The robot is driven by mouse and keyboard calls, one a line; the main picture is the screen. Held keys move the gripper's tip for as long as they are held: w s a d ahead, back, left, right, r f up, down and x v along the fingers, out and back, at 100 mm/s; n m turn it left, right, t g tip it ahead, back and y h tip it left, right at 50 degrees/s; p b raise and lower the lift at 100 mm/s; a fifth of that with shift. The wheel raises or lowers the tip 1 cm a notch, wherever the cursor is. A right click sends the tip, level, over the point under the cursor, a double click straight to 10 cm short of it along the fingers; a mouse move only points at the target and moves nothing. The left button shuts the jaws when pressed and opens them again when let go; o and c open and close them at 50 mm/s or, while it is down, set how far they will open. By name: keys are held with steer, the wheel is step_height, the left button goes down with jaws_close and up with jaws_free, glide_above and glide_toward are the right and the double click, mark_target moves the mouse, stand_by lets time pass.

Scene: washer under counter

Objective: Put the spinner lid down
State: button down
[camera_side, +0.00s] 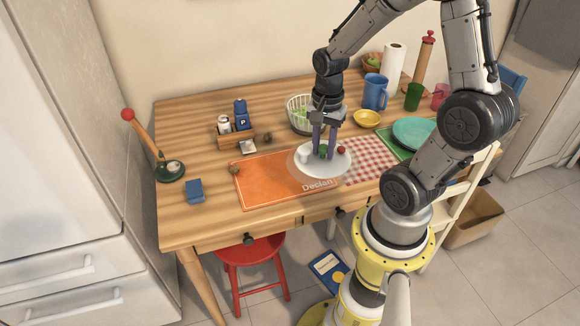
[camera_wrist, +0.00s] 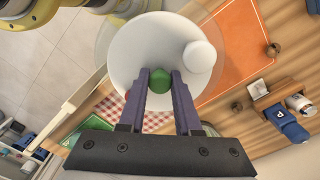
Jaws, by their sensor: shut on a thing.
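The spinner lid (camera_side: 337,164) is a white disc with a green knob, held over the right end of the orange placemat (camera_side: 262,180). In the wrist view the lid (camera_wrist: 135,50) fills the middle, with a white round bump toward its right edge. My gripper (camera_side: 324,152) points down, and its two purple-grey fingers are shut on the green knob (camera_wrist: 159,80). The fingertips (camera_wrist: 160,90) sit either side of the knob. A clear round rim (camera_side: 292,165) shows around and under the lid. Whether the lid touches what is below cannot be told.
A white basket (camera_side: 292,108) with green contents stands just behind the lid. A yellow bowl (camera_side: 367,118), a blue pitcher (camera_side: 375,92) and a teal plate (camera_side: 413,131) are to the right. A blue block (camera_side: 195,190) lies left. The table's front left is mostly clear.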

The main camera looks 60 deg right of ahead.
steer(key=w+d+f, duration=0.2)
steer(key=w+f, duration=0.1)
steer(key=w, duration=0.1)
steer(key=w+d+f, duration=0.2)
steer(key=w+f, duration=0.1)
steer(key=w, duration=0.1)
steer(key=w+d+f, duration=0.2)
steer(key=w+f, duration=0.1)
steer(key=w, duration=0.1)
steer(key=shift+d+f, duration=0.2)
steer(key=shift+d, duration=0.15)
steer(key=shift+w+d+f, duration=0.1)
steer(key=shift+w+f, duration=0.1)
steer(key=shift+f, duration=1.5)
steer(key=shift+f, duration=0.15)
steer(key=c, duration=0.6)
jaws_free()
